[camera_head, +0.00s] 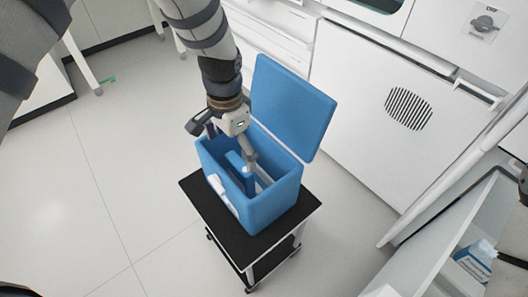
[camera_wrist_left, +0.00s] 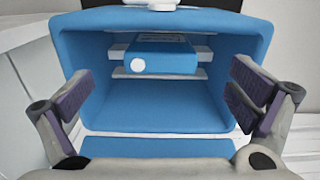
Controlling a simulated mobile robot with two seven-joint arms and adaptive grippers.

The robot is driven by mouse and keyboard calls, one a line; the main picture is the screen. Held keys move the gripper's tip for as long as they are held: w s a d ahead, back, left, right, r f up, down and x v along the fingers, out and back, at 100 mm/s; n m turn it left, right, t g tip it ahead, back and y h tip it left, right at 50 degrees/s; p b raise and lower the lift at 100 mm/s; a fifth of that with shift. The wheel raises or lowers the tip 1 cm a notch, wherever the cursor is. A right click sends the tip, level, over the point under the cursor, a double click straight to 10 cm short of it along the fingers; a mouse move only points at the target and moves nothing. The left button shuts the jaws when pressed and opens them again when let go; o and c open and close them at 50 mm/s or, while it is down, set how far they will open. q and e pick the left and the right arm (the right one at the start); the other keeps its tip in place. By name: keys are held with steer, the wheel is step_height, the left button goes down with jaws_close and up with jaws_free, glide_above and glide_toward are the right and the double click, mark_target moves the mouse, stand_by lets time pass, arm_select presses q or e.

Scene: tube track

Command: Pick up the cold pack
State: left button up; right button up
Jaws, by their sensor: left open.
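The cold pack (camera_wrist_left: 160,58) is a blue slab with a white round cap, held between white rails inside the blue cooler box (camera_wrist_left: 88,70). In the head view the cooler box (camera_head: 262,210) stands open, and the blue cold pack (camera_head: 236,161) shows partly inside it. My left gripper (camera_head: 225,147) is at the mouth of the box, over the pack. In the left wrist view my left gripper (camera_wrist_left: 162,90) is open, with its fingers wide apart to either side below the pack and nothing between them.
The box's blue lid (camera_head: 290,105) is swung up behind it. The box stands on a small black-topped cart (camera_head: 195,195) on castors. White cabinets (camera_head: 375,115) stand behind. A labelled bottle (camera_head: 475,262) is on a shelf at lower right. The floor at left is clear.

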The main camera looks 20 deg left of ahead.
mark_target(240, 173)
arm_select(q)
steer(key=shift+w+d+r, duration=0.1)
steer(key=shift+w+r, duration=0.25)
steer(key=shift+w, duration=0.25)
step_height(240, 173, down, 12)
steer(key=shift+s+d+r+b, duration=0.1)
steer(key=shift+d+r+b, duration=0.05)
steer(key=shift+b, duration=0.55)
arm_select(e)
steer(key=shift+s+f+g, duration=0.3)
steer(key=shift+s+f, duration=0.6)
steer(key=shift+s, duration=0.05)
arm_select(q)
steer(key=shift+r, duration=0.1)
steer(key=shift+c, duration=0.2)
steer(key=c, duration=1.2)
